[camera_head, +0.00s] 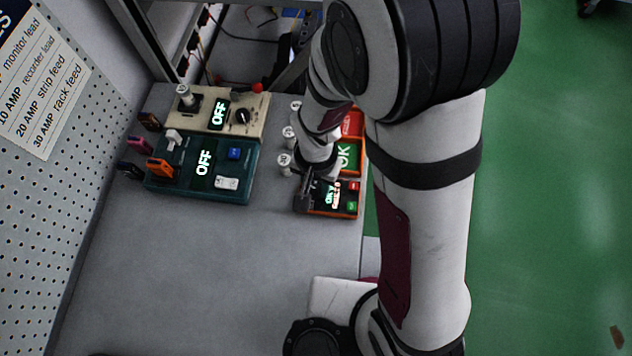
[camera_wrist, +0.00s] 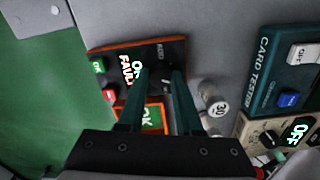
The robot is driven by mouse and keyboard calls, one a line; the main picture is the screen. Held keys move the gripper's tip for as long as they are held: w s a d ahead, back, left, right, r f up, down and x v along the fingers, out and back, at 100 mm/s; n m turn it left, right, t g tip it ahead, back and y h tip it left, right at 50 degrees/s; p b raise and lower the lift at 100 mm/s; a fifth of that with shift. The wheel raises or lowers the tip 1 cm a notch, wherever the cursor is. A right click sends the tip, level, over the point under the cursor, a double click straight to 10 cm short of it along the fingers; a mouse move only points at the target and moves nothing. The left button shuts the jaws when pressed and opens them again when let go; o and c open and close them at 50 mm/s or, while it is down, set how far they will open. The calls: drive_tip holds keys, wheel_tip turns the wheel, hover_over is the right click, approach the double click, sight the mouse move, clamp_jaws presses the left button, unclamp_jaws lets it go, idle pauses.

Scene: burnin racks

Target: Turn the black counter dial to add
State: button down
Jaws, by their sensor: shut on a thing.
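The counter box (camera_head: 340,208), black with orange edges, sits near the table's right edge. Its lit display reads OK and FAULT, with a red and a green button beside it. In the wrist view the same box (camera_wrist: 110,52) is upper left of centre, with small lettering by the dial. My gripper (camera_head: 304,192) is at the box's left end; in the wrist view its two fingers (camera_wrist: 160,74) reach onto the panel and are shut on the black counter dial. The dial is mostly hidden between the fingertips, so its pointer setting cannot be read.
An orange box with a green OK panel (camera_head: 347,156) stands behind the counter. White numbered posts (camera_head: 285,160) stand close left of my gripper. A teal card tester (camera_head: 230,186) and a beige unit (camera_head: 255,103), both showing OFF, are farther left. The front table is clear.

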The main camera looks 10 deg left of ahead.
sight(316, 189)
drive_tip(key=n, duration=0.6)
drive_tip(key=shift+n, duration=2.7)
drive_tip(key=c, duration=0.6)
unclamp_jaws()
wheel_tip(316, 189, up, 16)
drive_tip(key=shift+f, duration=0.1)
